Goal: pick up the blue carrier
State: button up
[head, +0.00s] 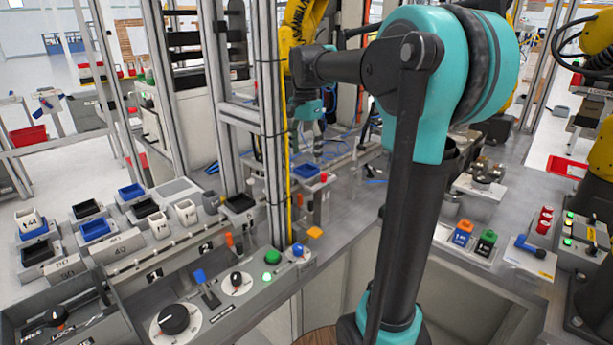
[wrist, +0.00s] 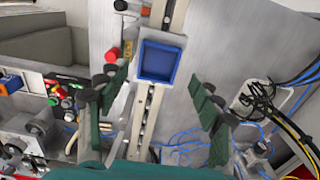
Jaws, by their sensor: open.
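The blue carrier (head: 306,170), a small square open tray, sits on a grey block on the rail beyond the metal posts. In the wrist view the blue carrier (wrist: 159,62) lies ahead, centred between my fingers and apart from them. My gripper (head: 318,140) hangs above and close to the carrier in the head view. In the wrist view my gripper (wrist: 158,82) is open, with one dark green ribbed finger on each side and nothing between them.
Other blue trays (head: 131,191) and black trays (head: 87,209) stand on the left bench. Metal posts (head: 270,120) rise beside the carrier. A red button (wrist: 112,54) is left of the carrier. Loose cables (wrist: 262,98) lie to the right.

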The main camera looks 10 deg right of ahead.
aim_at(307, 170)
jog(key=shift+d+f, duration=0.15)
jog(key=shift+f, duration=3.1)
jog(key=shift+c, duration=0.5)
jog(key=c, duration=1)
